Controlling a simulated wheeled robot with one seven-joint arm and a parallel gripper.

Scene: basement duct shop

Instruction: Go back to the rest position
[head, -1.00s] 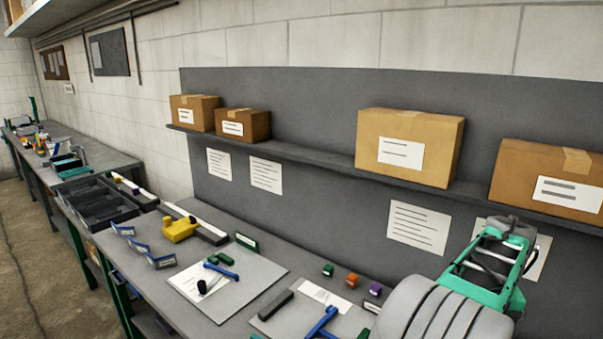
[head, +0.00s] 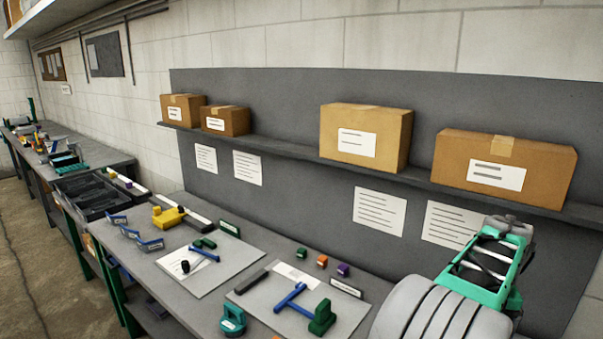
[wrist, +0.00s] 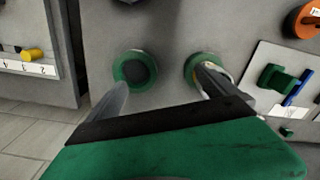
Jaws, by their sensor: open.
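My gripper (wrist: 163,80) shows in the wrist view with its two grey fingers apart and nothing visible between them. It points down over the grey bench top. A round green piece with a dark centre (wrist: 135,70) is by the left fingertip, and another round green piece (wrist: 190,66) is partly hidden by the right finger. I cannot tell whether the fingers touch them. In the head view my grey and green arm fills the lower right, and my fingers are out of frame.
The bench (head: 180,315) holds a green block (head: 322,318), a teal round piece (head: 233,320), blue tools (head: 290,298) on pale boards, a yellow tool (head: 168,216) and black bins (head: 90,197). Cardboard boxes (head: 365,137) stand on a wall shelf (head: 290,152). Floor (head: 40,270) lies clear at left.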

